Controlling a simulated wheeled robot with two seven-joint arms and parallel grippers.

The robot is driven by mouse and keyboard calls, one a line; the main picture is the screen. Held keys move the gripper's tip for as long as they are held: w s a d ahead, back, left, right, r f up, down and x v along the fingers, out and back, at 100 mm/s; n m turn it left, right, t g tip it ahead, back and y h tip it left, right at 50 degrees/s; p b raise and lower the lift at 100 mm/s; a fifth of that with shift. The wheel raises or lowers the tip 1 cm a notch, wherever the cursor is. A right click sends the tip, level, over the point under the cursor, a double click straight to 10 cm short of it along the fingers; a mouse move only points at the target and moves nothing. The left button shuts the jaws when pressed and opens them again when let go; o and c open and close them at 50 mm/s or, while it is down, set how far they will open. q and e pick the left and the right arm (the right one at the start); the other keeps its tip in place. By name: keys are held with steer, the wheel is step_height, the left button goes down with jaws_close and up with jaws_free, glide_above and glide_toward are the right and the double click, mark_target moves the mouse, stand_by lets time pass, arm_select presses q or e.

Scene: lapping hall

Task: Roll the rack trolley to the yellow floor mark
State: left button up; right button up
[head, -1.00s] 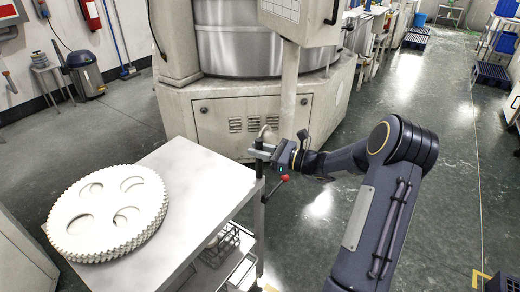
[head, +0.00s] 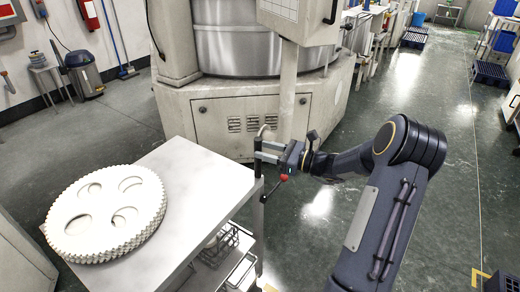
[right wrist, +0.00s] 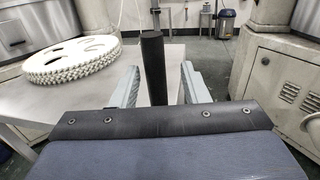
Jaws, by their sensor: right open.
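The rack trolley (head: 196,190) has a pale flat top and a lower wire rack, and stands in front of me at left. A stack of white toothed discs (head: 106,213) lies on its top; it also shows in the right wrist view (right wrist: 72,60). A dark upright handle post (head: 262,192) rises at its right corner. My right gripper (head: 267,151) is open at this post. In the right wrist view the post (right wrist: 153,68) stands between the spread fingers, with gaps beside it. Yellow floor mark corners (head: 478,277) show at lower right. My left gripper is out of view.
A large pale machine (head: 245,115) stands close behind the trolley. A red-knobbed lever (head: 284,178) sticks out by the post. Open green floor (head: 440,110) runs along the right. A dark crate (head: 502,282) lies at the lower right edge.

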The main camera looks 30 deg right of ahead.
steer(key=v, duration=0.5)
stand_by(0.4)
steer(key=s+a+r+n+g+p, duration=0.1)
steer(key=s+a+r+n+g, duration=0.25)
steer(key=a, duration=0.25)
steer(key=s+a+r+n+g+y+p, duration=0.1)
steer(key=s+a+r+n+g, duration=0.1)
steer(key=a+n, duration=0.25)
steer(key=s+a+r+n+g+p, duration=0.1)
steer(key=s+a+r+n+g, duration=0.15)
steer(key=a, duration=0.35)
steer(key=s+a+n+h+p, duration=0.2)
steer(key=s+a+n+h, duration=0.1)
steer(key=s+n, duration=0.5)
steer(key=s+a+n+g+h+p, duration=0.1)
steer(key=s+a+n+h, duration=0.2)
steer(key=s+n, duration=0.6)
steer(key=shift+s+h+p, duration=0.15)
steer(key=shift+h+p, duration=0.25)
steer(key=shift+h, duration=0.2)
